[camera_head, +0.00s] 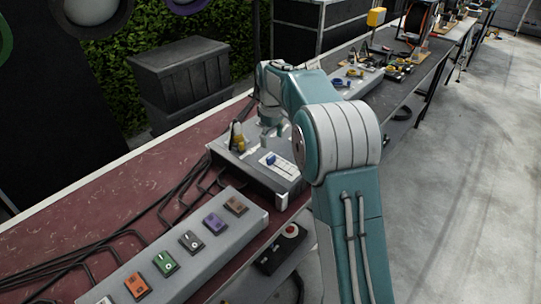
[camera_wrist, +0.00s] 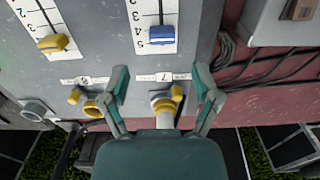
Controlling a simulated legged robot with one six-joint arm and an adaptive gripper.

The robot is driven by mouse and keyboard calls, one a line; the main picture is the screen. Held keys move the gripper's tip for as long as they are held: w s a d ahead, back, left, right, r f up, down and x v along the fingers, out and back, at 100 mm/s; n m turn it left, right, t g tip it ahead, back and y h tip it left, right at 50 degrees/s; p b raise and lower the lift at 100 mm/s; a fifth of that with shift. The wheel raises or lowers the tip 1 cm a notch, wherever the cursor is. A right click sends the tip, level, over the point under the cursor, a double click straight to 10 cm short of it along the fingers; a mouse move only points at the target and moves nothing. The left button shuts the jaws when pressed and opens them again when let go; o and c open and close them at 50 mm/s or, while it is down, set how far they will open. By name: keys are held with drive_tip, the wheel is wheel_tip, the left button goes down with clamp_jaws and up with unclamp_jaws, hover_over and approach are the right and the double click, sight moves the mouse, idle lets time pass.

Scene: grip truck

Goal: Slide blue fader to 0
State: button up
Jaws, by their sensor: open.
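The blue fader (camera_wrist: 161,36) sits on a white scale strip near the marks 4 and 5, at the top of the wrist view; the rest of its scale is out of frame. It also shows in the head view (camera_head: 272,159) on the grey panel box (camera_head: 262,177). A yellow fader (camera_wrist: 52,43) sits on a second strip to its left. My gripper (camera_wrist: 162,88) is open and empty, its two fingers spread below the blue fader in the picture and apart from it. A yellow-handled knob (camera_wrist: 168,101) shows between the fingers. In the head view my arm hides part of the box.
Another yellow knob (camera_wrist: 92,105) is left of my fingers. Cables (camera_wrist: 270,72) run at the right. A long box with coloured switches (camera_head: 180,245) stands in front on the red table (camera_head: 75,235). More gear lies on the far bench (camera_head: 395,80).

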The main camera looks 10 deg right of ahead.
sight(271, 156)
wheel_tip(271, 156, down, 7)
drive_tip(key=shift+a+f, duration=0.15)
drive_tip(key=shift+f, duration=0.05)
clamp_jaws()
